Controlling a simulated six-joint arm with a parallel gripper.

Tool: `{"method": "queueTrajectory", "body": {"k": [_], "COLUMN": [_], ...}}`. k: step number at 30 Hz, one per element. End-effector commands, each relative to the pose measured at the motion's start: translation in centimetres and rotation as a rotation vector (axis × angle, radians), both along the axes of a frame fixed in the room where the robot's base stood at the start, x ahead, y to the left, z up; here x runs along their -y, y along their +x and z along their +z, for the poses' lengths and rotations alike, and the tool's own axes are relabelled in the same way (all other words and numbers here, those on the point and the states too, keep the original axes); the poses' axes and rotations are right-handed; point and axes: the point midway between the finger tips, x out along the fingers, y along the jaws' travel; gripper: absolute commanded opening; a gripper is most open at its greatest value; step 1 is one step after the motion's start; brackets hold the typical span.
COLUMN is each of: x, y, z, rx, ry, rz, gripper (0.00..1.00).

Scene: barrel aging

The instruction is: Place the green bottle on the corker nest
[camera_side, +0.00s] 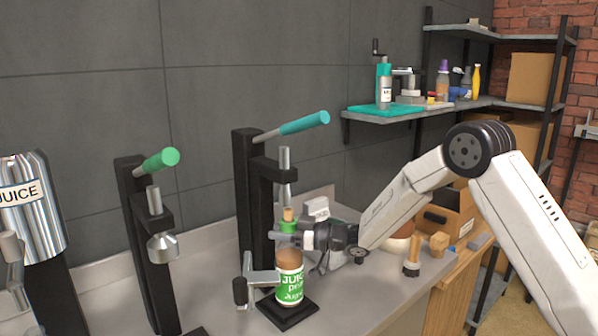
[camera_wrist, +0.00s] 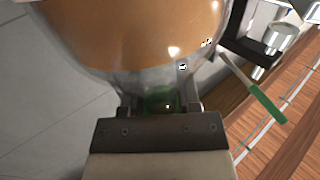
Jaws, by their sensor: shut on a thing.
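The green bottle (camera_side: 290,285) is upright, with brown contents, a green juice label, a green neck and a cork-coloured top. My gripper (camera_side: 287,237) is shut around its neck from the right. The bottle's bottom is at the black corker nest (camera_side: 300,315), a square plate under the teal-handled corker; I cannot tell whether it rests on it or hovers just above. In the wrist view the amber bottle body (camera_wrist: 135,30) fills the top, and its green neck sits between my gripper's fingers (camera_wrist: 160,104). The nest is not clearly visible there.
The teal-handled corker (camera_side: 245,190) stands behind the bottle, its plunger above the cork. A green-handled press (camera_side: 145,230) and a steel juice tank (camera_side: 30,210) stand to the left. A grey clamp (camera_side: 262,280) is close to the bottle's left side. Small wooden items (camera_side: 412,260) lie right.

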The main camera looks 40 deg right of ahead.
Motion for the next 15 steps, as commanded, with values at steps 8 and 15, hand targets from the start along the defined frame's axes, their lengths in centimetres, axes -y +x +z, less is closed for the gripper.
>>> {"method": "queueTrajectory", "body": {"k": [8,15], "x": [-0.5,-0.5], "y": [0.7,0.7], "z": [-0.8,-1.3], "rx": [0.004,0.007], "ry": [0.001,0.001], "rz": [0.0,0.0], "gripper": [0.0,0.0]}}
